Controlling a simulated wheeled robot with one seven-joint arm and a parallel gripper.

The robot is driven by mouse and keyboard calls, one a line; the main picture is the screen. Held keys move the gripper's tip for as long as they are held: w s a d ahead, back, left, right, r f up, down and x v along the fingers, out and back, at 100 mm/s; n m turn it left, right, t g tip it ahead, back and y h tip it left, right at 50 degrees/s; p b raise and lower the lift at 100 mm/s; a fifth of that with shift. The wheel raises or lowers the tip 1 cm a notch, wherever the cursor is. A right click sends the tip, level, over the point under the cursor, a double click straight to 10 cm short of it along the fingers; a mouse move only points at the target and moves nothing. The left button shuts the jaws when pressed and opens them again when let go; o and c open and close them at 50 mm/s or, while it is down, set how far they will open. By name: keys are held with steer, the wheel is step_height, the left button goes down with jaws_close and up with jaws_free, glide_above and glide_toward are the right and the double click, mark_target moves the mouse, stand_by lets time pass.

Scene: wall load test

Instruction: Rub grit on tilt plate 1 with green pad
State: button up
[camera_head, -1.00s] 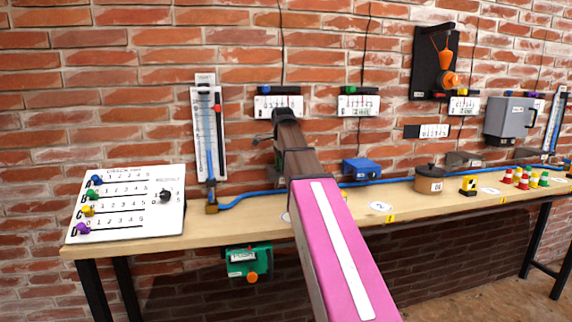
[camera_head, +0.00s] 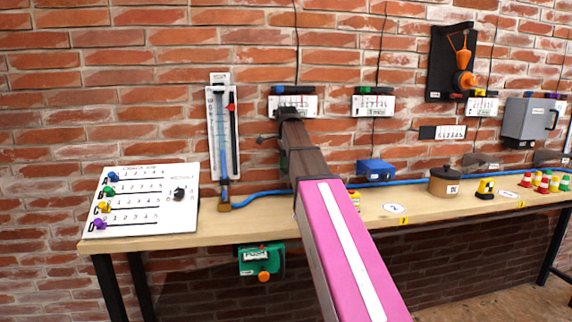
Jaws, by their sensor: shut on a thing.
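My arm reaches forward over the bench, with a pink link and a dark brown link. My gripper is hidden behind the arm, so its jaws and anything in them do not show. A green pad does not show for certain. Tilt plate 1 cannot be made out, nor any grit. A grey tilted plate (camera_head: 480,161) stands at the back right of the bench, and a similar one (camera_head: 548,157) is further right; I cannot read a number on either.
The wooden bench (camera_head: 260,228) carries a white slider board (camera_head: 148,217), blue box (camera_head: 376,170), brown pot (camera_head: 443,182) and several coloured cones (camera_head: 545,183). A blue hose (camera_head: 262,195) runs along the back. A green box (camera_head: 262,260) hangs below. Gauges line the brick wall.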

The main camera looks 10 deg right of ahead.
steer(key=shift+d+f, duration=0.2)
steer(key=shift+d, duration=3.75)
steer(key=shift+a, duration=1)
steer(key=shift+c, duration=0.3)
steer(key=shift+a+r, duration=0.15)
steer(key=shift+a, duration=3)
steer(key=shift+r, duration=0.1)
steer(key=shift+r, duration=2.7)
steer(key=shift+w+r, duration=0.1)
steer(key=shift+r, duration=0.2)
steer(key=shift+r, duration=0.1)
